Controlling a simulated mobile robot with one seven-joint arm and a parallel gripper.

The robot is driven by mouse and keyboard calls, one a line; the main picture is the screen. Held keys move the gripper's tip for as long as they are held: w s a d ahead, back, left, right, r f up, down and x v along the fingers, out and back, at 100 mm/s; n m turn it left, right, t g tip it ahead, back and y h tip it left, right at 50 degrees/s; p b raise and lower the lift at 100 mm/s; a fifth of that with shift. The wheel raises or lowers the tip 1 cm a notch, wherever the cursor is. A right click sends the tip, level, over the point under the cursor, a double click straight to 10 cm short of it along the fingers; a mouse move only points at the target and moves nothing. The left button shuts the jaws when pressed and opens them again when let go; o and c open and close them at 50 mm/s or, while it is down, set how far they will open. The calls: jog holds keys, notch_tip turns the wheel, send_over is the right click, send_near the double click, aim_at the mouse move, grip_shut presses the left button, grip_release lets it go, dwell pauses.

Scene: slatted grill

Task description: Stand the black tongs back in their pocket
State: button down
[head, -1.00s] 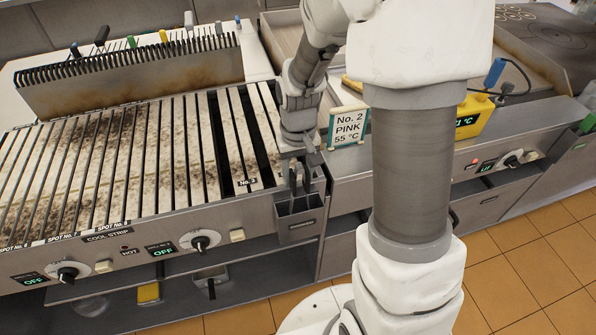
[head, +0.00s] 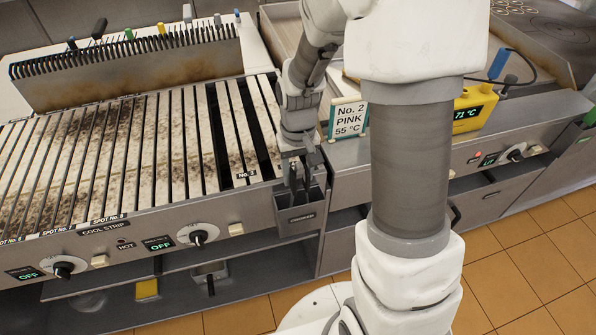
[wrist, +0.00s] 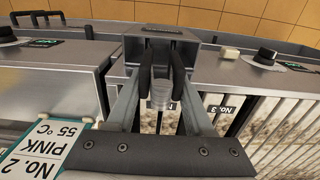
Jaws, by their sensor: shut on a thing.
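My gripper (head: 298,174) is shut on the black tongs, right over the mouth of the metal pocket (head: 302,217) on the grill's front edge. In the wrist view my gripper's dark fingertips (wrist: 162,68) close on a greyish part of the tongs (wrist: 160,92), with the pocket's box (wrist: 161,36) just beyond. Dark upright shapes reach down into the pocket's opening in the head view. Most of the tongs is hidden by my fingers and the pocket wall, so I cannot tell how deep they sit.
A "No. 2 PINK 55 °C" sign (head: 347,118) stands close right of my gripper. The slatted grill (head: 150,150) lies to the left, with a row of coloured handles at its back. A yellow thermometer unit (head: 474,108) stands farther right.

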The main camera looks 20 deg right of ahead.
jog(key=shift+f+b, duration=0.55)
jog(key=shift+f, duration=0.25)
jog(key=shift+c, duration=1)
grip_release()
notch_tip(320, 180, up, 18)
jog(key=p, duration=0.1)
jog(key=shift+f+p, duration=0.25)
jog(key=shift+p, duration=0.1)
jog(key=shift+s, duration=0.1)
